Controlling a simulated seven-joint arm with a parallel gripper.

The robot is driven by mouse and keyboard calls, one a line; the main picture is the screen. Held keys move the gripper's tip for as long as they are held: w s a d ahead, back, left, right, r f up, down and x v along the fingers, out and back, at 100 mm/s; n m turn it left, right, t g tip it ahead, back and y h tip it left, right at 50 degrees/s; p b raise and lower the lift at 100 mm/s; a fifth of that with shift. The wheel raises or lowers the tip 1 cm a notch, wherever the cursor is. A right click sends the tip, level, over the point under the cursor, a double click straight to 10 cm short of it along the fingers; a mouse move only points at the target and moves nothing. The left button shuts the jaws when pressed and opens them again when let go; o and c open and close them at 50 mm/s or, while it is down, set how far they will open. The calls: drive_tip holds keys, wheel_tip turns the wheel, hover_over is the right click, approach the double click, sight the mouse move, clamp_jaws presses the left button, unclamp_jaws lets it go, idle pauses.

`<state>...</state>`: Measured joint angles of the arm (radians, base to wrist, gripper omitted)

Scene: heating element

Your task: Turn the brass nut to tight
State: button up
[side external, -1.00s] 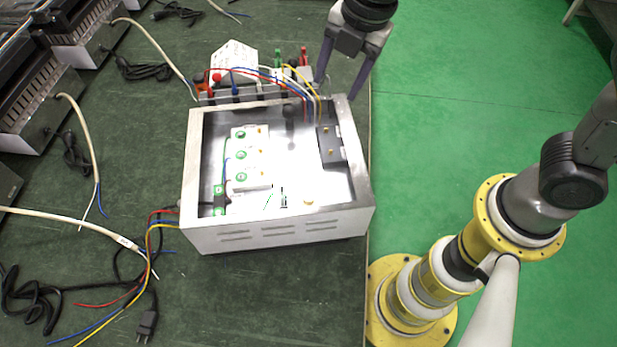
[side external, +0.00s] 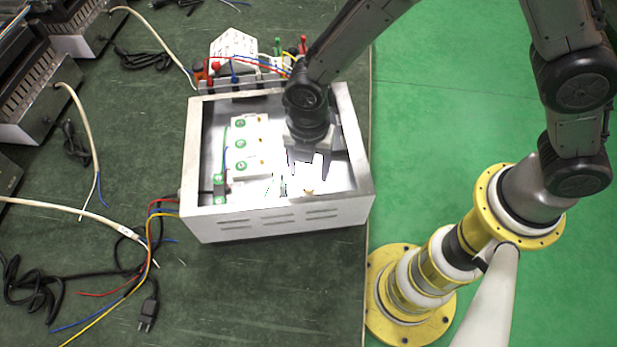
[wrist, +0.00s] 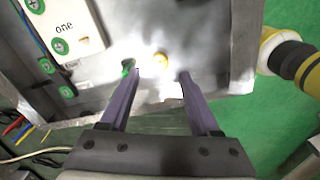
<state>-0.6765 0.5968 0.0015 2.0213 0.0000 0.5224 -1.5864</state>
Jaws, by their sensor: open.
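The brass nut (side external: 308,192) is a small yellow piece on the floor of the metal box (side external: 300,222), near its front wall. It also shows in the wrist view (wrist: 161,59), between and just beyond my fingertips. My gripper (side external: 307,170) is inside the box outline, pointing down, behind the nut in the side view. In the wrist view my gripper (wrist: 160,74) is open and empty, with one finger on each side of the nut's line. I cannot tell the height of the fingertips above the floor.
A white block with green screws (side external: 246,145) stands in the box, left of my gripper; it reads "one" in the wrist view. A small green-tipped post (wrist: 128,66) is near my left finger. The box walls surround the work. Loose cables (side external: 120,290) lie left.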

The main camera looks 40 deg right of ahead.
sight(309, 185)
drive_tip(key=shift+f, duration=2.5)
clamp_jaws()
